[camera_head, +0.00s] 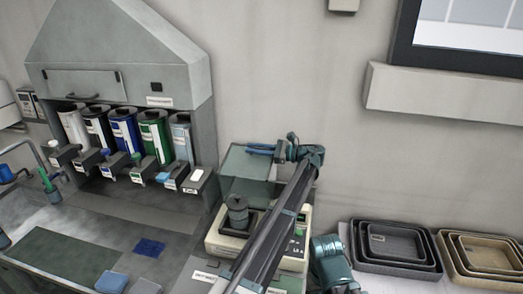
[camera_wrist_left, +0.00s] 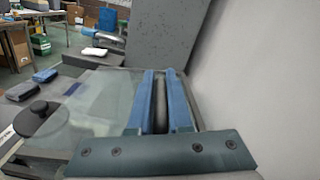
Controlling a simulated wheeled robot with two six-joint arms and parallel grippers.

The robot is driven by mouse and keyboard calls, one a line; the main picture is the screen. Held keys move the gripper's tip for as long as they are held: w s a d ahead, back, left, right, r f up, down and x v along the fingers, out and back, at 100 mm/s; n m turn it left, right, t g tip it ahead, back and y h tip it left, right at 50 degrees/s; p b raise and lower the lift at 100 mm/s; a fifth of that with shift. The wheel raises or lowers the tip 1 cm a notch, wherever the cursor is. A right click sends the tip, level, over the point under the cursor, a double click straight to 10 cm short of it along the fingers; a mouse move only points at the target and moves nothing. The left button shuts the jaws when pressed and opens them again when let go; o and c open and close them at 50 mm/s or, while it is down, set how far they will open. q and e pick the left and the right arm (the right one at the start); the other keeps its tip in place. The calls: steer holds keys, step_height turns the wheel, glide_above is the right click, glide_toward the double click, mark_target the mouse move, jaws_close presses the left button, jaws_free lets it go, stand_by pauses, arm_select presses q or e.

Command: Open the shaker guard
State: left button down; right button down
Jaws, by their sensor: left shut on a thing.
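The shaker (camera_head: 228,243) is a cream and grey bench machine standing below the wall in the head view. Its guard (camera_head: 246,162) is a clear, greenish panel that stands raised at the back of the machine. In the left wrist view the clear guard (camera_wrist_left: 105,98) spreads to the left of my fingers. My left gripper (camera_head: 262,150) is at the upper part of the guard. In the left wrist view its blue fingers (camera_wrist_left: 163,105) are closed on a grey bar, the guard's handle (camera_wrist_left: 161,112). A dark round weight (camera_head: 238,214) sits on the shaker. My left arm hides the machine's right part.
A grey hooded dispenser (camera_head: 125,62) with several coloured canisters stands at the left. Nested dark trays (camera_head: 395,246) and tan trays (camera_head: 488,254) lie at the right. A blue pad (camera_head: 149,247) lies on the bench. The wall is close behind the guard.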

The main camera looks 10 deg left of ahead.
arm_select(q)
steer(key=shift+s+d+r, duration=0.1)
steer(key=shift+s+r, duration=0.3)
steer(key=shift+s, duration=0.55)
steer(key=c, duration=0.9)
jaws_free()
steer(key=shift+f, duration=0.1)
